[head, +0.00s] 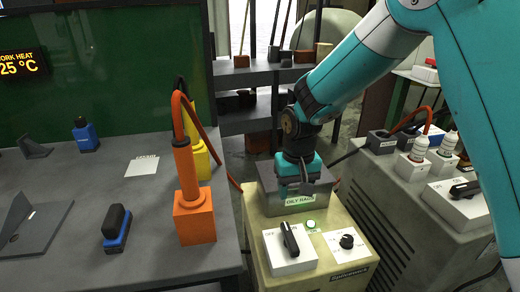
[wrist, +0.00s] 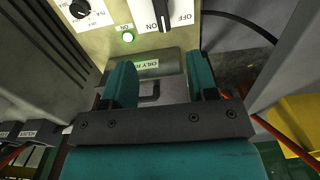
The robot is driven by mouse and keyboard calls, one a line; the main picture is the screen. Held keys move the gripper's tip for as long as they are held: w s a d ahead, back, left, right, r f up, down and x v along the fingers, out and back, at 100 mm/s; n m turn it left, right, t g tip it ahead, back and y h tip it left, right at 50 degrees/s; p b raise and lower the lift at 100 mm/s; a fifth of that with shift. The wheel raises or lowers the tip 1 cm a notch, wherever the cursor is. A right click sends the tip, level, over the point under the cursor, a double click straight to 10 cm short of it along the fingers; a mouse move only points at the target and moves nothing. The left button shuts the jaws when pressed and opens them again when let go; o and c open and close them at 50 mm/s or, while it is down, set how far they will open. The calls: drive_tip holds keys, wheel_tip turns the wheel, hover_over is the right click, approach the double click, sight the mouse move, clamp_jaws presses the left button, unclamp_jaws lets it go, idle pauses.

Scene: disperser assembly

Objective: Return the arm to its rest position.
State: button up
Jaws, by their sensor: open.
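My teal arm (head: 355,65) reaches down from the upper right in the head view. My gripper (head: 298,188) points down at the grey box labelled "OILY RAGS" (head: 265,175) on a beige cabinet (head: 325,220). In the wrist view my gripper (wrist: 163,80) has its two teal fingers apart, with the box's handle (wrist: 150,90) showing between them. Nothing is held between the fingers. I cannot tell whether the fingers touch the box.
The cabinet's front has a switch (head: 290,240), a green button (head: 311,224) and a knob (head: 347,241). An orange tool (head: 195,215) and a blue-black block (head: 116,232) stand on the grey table (head: 80,265) at left.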

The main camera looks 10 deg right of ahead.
drive_tip(key=s+a+r+n+y, duration=0.1)
drive_tip(key=s+r+n, duration=0.1)
drive_tip(key=s+r, duration=0.45)
drive_tip(key=s+a+r+n+y, duration=0.2)
drive_tip(key=s+r+n, duration=0.1)
drive_tip(key=s, duration=0.6)
drive_tip(key=s+a+r+n+y, duration=0.1)
drive_tip(key=s+r+n, duration=0.1)
drive_tip(key=s+r, duration=0.45)
wheel_tip(320, 180, up, 12)
drive_tip(key=s+p, duration=0.2)
drive_tip(key=p, duration=1.1)
drive_tip(key=shift+s+a, duration=0.3)
drive_tip(key=shift+s, duration=0.05)
drive_tip(key=shift+f, duration=0.1)
